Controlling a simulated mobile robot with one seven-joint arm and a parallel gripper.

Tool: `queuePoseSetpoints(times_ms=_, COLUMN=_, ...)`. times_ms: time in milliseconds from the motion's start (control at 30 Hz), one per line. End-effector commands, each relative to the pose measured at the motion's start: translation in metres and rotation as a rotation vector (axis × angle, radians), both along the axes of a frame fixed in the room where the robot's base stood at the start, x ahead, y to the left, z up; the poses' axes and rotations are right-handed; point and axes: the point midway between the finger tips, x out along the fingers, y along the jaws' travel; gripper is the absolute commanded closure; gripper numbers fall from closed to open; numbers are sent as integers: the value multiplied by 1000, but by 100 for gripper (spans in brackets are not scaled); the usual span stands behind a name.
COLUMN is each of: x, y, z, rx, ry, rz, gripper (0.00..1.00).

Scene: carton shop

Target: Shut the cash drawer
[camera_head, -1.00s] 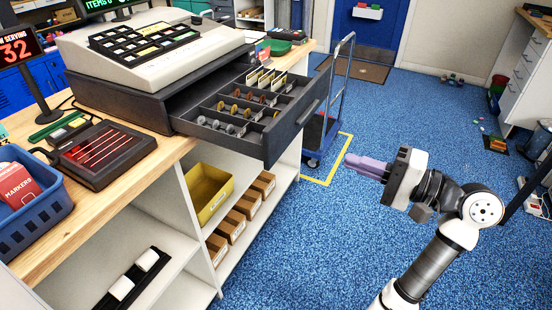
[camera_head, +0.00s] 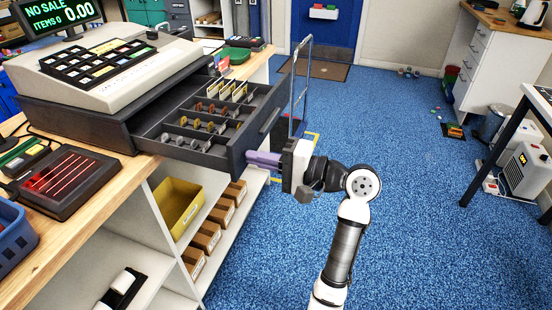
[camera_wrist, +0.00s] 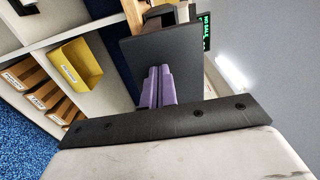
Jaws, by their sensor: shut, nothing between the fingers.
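The dark grey cash drawer (camera_head: 180,146) stands pulled out beneath the beige cash register (camera_head: 110,68) on the wooden counter. Its compartments hold coins and upright notes. My gripper (camera_head: 252,160) has purple fingers, closed together and empty. In the head view the fingertips are at the lower part of the drawer's front panel. In the wrist view the purple fingers (camera_wrist: 158,88) point at the dark front panel (camera_wrist: 158,55), very near or touching; I cannot tell which.
A barcode scanner pad (camera_head: 62,180) and a blue basket (camera_head: 8,240) are on the counter at left. Below are a yellow bin (camera_head: 178,205) and several small cartons. A trolley (camera_head: 300,85) stands behind the drawer.

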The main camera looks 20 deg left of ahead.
Motion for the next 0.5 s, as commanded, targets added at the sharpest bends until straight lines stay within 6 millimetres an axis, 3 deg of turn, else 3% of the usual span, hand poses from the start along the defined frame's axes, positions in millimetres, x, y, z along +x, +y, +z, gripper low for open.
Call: queuePoseSetpoints(times_ms=500, x=0, y=6, z=0, rx=1, ry=0, rz=0, gripper=100)
